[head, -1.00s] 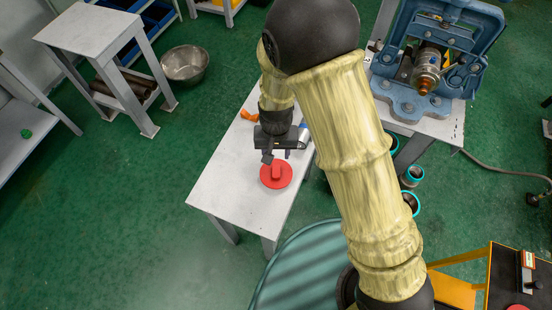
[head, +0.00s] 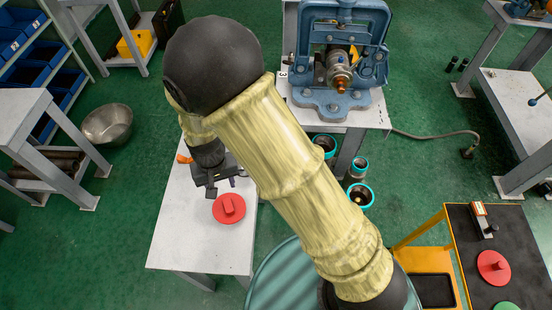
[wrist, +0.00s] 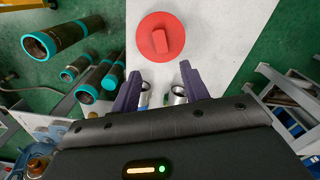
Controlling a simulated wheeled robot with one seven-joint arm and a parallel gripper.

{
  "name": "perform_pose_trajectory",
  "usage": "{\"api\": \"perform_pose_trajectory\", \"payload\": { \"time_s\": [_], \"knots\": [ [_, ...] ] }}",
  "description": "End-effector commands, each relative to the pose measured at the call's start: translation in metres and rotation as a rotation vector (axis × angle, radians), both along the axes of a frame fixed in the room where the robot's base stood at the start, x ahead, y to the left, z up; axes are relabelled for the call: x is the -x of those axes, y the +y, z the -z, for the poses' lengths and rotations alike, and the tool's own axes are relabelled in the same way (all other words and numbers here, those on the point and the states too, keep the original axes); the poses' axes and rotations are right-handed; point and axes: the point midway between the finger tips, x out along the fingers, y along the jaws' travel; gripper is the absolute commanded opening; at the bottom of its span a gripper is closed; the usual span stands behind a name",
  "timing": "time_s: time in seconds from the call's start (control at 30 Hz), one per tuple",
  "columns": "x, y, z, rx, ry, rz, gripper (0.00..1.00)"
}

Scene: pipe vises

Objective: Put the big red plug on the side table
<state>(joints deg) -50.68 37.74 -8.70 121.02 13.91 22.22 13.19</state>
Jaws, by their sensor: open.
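A red round plug (head: 229,208) with a raised bar handle lies flat on the white narrow table (head: 180,240). In the wrist view the plug (wrist: 150,22) is at the top, just beyond my fingertips. My gripper (head: 222,187) is open and empty above the table, on the far side of the plug in the head view. In the wrist view my gripper (wrist: 159,72) has its two dark fingers apart, with nothing between the tips. Another red disc with a handle (head: 494,267) lies on a black-topped cart at the right.
A blue pipe vise (head: 343,60) stands on a table at the back. Teal-rimmed pipes (head: 359,194) stand on the floor beside the white table. A yellow-framed cart (head: 470,235) is at the right, a metal bowl (head: 107,124) at the left. The table's near end is clear.

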Motion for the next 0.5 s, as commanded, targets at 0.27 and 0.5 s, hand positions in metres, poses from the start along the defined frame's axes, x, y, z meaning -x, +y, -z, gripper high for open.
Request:
{"api": "perform_pose_trajectory", "payload": {
  "time_s": [0.27, 0.5],
  "knots": [
    [-0.015, -0.030, -0.021, -0.021, -0.014, 0.039, 0.45],
    [-0.035, -0.121, -0.074, -0.063, -0.070, 0.139, 0.45]
  ]
}}
